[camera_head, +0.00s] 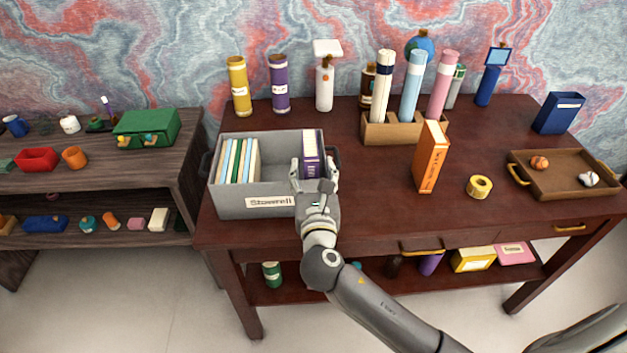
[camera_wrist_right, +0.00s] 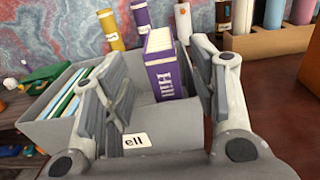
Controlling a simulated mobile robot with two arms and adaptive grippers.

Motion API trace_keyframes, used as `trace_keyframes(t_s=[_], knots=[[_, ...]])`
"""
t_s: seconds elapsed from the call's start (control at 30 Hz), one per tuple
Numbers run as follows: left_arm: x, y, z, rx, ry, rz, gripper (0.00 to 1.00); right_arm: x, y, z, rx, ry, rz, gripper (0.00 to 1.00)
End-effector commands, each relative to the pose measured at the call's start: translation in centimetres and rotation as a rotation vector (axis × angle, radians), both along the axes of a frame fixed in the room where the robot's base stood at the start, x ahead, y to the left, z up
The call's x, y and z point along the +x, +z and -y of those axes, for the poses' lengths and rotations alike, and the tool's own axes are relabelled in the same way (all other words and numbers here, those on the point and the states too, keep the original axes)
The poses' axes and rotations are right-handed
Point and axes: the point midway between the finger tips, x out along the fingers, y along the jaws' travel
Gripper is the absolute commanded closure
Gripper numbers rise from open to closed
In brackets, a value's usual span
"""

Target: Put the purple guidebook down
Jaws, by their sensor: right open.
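The purple guidebook (camera_head: 312,154) stands upright in the right part of the grey bin (camera_head: 257,204) labelled "Stowrell". It also shows in the right wrist view (camera_wrist_right: 165,72), spine toward the camera, between the spread fingers but farther off. My right gripper (camera_head: 313,180) is open at the bin's front right, in front of the book. In the right wrist view, clear space shows between each finger of the right gripper (camera_wrist_right: 163,95) and the book. The book's lower part is partly hidden by the gripper in the head view. My left gripper is not in view.
Several thin books (camera_head: 237,161) stand in the bin's left part, with free room in the middle. An orange book (camera_head: 431,157) stands on the desk to the right, near a yellow tape roll (camera_head: 479,187) and a wooden tray (camera_head: 560,185).

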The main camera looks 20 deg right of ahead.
Motion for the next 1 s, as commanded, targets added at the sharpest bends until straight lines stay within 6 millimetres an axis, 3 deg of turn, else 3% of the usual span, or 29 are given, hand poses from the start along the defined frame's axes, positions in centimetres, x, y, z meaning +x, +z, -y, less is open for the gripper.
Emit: trace_keyframes(t_s=[0.23,0.77,0.87,1.0], knots=[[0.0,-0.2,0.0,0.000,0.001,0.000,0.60,-2.2,0.0,-0.6,-0.001,0.000,0.000,0.47],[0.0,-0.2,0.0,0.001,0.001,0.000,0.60,-2.4,-0.1,-0.6,0.014,-0.003,-0.002,0.47],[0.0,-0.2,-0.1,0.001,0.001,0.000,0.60,-2.9,-1.1,0.1,0.115,-0.024,-0.018,0.47],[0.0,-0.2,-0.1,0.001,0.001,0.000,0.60,-5.1,-4.2,1.8,0.461,-0.109,-0.059,0.47]])
